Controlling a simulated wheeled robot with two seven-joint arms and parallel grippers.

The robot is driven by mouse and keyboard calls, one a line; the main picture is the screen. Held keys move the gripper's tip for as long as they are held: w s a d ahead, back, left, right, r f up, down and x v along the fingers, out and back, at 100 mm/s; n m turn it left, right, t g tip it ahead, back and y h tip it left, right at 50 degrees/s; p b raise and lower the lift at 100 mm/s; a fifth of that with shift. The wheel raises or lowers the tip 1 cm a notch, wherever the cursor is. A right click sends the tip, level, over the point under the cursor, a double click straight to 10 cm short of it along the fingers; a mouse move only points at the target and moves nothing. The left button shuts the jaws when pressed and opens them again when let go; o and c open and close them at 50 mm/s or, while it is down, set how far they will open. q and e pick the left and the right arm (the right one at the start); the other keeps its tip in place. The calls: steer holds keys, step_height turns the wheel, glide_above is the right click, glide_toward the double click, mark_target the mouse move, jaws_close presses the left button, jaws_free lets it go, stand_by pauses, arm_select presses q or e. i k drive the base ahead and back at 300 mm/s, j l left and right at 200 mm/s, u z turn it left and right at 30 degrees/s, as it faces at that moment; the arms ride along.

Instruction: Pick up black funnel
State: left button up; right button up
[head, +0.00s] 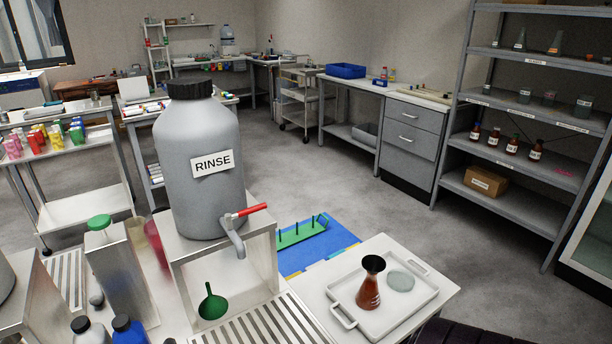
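A flask (368,293) with red-brown contents stands upright on a white tray (343,313) at the lower right. A green funnel (213,306) is at the front of the metal stand, below the tap.
A large grey RINSE bottle (200,165) with a red-handled tap (240,225) stands on a metal stand (265,262). A clear round dish (401,281) lies beside the flask. A green peg rack (300,232) lies on a blue mat (335,240) behind the tray.

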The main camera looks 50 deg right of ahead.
mark_target(375, 264)
steer(key=z, duration=2.1)
steer(key=l, duration=0.05)
